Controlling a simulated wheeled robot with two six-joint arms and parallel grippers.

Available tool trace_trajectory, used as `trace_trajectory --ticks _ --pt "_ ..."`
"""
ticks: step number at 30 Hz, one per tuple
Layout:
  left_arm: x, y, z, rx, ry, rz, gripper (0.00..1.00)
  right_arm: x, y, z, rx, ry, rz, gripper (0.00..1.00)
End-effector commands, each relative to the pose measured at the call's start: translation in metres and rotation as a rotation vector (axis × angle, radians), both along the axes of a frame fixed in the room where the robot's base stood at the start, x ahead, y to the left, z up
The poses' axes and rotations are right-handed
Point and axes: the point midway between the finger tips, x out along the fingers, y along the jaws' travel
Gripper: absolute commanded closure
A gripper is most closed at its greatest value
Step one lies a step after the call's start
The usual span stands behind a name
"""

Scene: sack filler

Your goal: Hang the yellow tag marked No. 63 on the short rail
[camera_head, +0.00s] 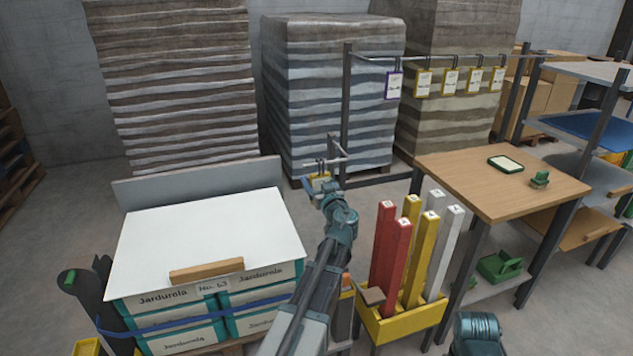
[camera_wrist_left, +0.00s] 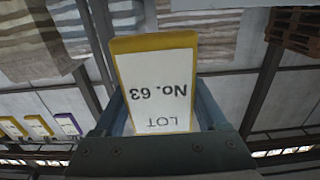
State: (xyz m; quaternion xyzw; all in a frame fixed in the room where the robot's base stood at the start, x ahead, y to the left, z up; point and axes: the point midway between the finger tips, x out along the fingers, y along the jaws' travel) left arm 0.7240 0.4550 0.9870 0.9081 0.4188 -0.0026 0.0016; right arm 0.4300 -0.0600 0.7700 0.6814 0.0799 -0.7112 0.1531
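The yellow tag marked No. 63 (camera_wrist_left: 155,85) fills the middle of the left wrist view, its white label reading upside down. My left gripper (camera_wrist_left: 160,112) is shut on it, with a finger at each side. In the head view the tag (camera_head: 319,180) shows small and partly hidden at the tip of my left gripper (camera_head: 320,189). The short rail (camera_head: 336,161) sticks out low from a dark post, right at the tag's top. I cannot tell whether the tag's hook is over the rail. My right gripper is out of view; only a part of my right arm shows.
A long rail (camera_head: 430,57) higher up carries a purple tag (camera_head: 393,85) and several yellow tags. A box stack with a white sheet (camera_head: 195,240) stands left. A yellow bin (camera_head: 405,322) with red, yellow and white posts and a wooden table (camera_head: 470,180) stand right.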

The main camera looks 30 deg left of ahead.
Motion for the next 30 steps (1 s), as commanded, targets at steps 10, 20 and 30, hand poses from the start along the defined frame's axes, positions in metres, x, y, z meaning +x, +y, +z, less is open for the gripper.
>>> trace_trajectory --ticks 10,20,30 --pt "0.0 0.0 0.0 0.0 0.0 0.0 0.0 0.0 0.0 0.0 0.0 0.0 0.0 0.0" --pt "-0.029 -0.031 0.0 0.0 0.0 -0.003 0.0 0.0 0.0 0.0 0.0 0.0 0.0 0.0" --pt "-0.073 -0.084 0.001 0.0 0.0 -0.003 0.0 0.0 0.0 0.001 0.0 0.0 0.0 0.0"
